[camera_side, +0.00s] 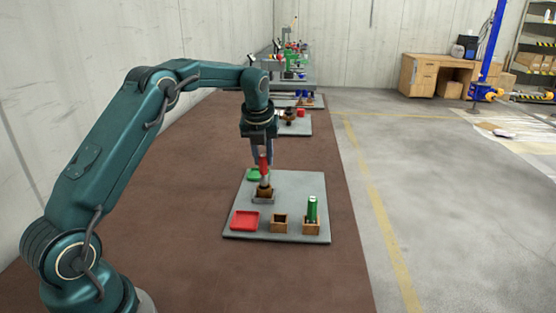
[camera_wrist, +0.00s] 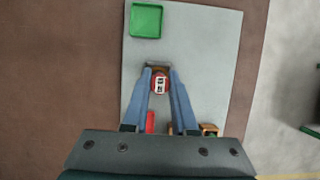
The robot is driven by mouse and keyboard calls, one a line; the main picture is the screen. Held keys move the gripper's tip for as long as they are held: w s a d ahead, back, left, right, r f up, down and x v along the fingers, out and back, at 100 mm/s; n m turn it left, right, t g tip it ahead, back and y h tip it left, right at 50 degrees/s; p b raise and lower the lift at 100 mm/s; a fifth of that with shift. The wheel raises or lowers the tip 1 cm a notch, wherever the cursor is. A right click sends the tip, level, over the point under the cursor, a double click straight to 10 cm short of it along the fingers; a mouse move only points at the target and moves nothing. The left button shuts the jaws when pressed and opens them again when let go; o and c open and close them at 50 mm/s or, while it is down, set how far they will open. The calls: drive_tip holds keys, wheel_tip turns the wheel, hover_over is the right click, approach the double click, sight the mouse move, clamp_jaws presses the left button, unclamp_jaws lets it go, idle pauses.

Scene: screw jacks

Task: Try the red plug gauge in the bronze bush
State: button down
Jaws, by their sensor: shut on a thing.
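The red plug gauge (camera_side: 264,166) stands upright in the side view, its grey metal end pointing down. My gripper (camera_side: 263,160) is shut on its red handle. In the wrist view the red top of the gauge (camera_wrist: 160,84) shows between the fingertips (camera_wrist: 160,76). The bronze bush (camera_side: 264,191) sits in a grey holder (camera_side: 263,200) directly below the gauge. The metal end meets the bush's top in the side view; I cannot tell how far inside it is. In the wrist view the gauge and fingers hide most of the bush.
On the grey plate (camera_side: 300,187) are a green tray (camera_side: 254,174) at the back, a red tray (camera_side: 245,221) in front, an empty wooden block (camera_side: 280,224), and a green gauge (camera_side: 312,208) standing in another wooden block (camera_side: 311,228). The plate's right middle is clear.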

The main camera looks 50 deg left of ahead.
sight(264, 173)
drive_tip(key=shift+f, duration=1.6)
idle(0.8)
idle(0.8)
drive_tip(key=shift+r, duration=1.75)
drive_tip(key=shift+r, duration=2)
